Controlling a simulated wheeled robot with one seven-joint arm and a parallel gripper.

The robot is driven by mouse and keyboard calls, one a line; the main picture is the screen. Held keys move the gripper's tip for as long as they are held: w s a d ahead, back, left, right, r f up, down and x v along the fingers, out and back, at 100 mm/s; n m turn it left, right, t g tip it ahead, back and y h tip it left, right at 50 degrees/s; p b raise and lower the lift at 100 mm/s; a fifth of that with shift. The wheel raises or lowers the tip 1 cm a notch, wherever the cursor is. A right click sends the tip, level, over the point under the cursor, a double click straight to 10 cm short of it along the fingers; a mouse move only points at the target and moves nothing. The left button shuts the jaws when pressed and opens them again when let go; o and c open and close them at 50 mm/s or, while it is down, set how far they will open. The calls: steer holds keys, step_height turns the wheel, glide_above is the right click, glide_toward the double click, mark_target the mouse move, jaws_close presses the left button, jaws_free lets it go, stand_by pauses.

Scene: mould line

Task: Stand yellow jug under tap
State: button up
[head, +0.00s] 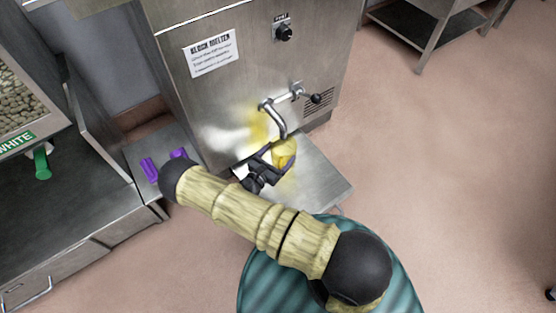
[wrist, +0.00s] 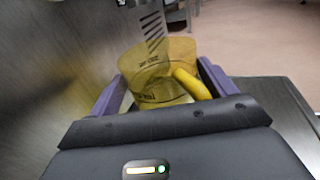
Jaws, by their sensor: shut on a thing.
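The yellow jug (head: 284,153) is see-through with dark markings and a solid yellow handle. It also shows in the wrist view (wrist: 160,88), between the two purple fingers of my gripper (wrist: 162,92). My gripper (head: 272,160) is shut on the jug. The tap (head: 274,118) is a bent metal spout on the front of the steel machine, and its end is just above the jug in the head view. The jug is over the steel shelf (head: 318,186) below the tap. I cannot tell whether its base touches the shelf, as the base is hidden.
The steel machine (head: 240,100) with a "BLOCK MELTER" sign (head: 210,53) stands close behind the jug. Purple pieces (head: 150,169) lie on a small ledge.

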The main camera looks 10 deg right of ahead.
steer(key=shift+a+f+b, duration=0.1)
steer(key=shift+f+b, duration=0.45)
steer(key=shift+f, duration=0.7)
steer(key=shift+f, duration=0.15)
steer(key=o, duration=0.9)
steer(key=shift+a+r, duration=0.1)
steer(key=shift+r, duration=0.1)
steer(key=p+v, duration=0.4)
steer(key=v, duration=0.7)
steer(key=shift+s+a, duration=0.25)
steer(key=shift+s, duration=0.1)
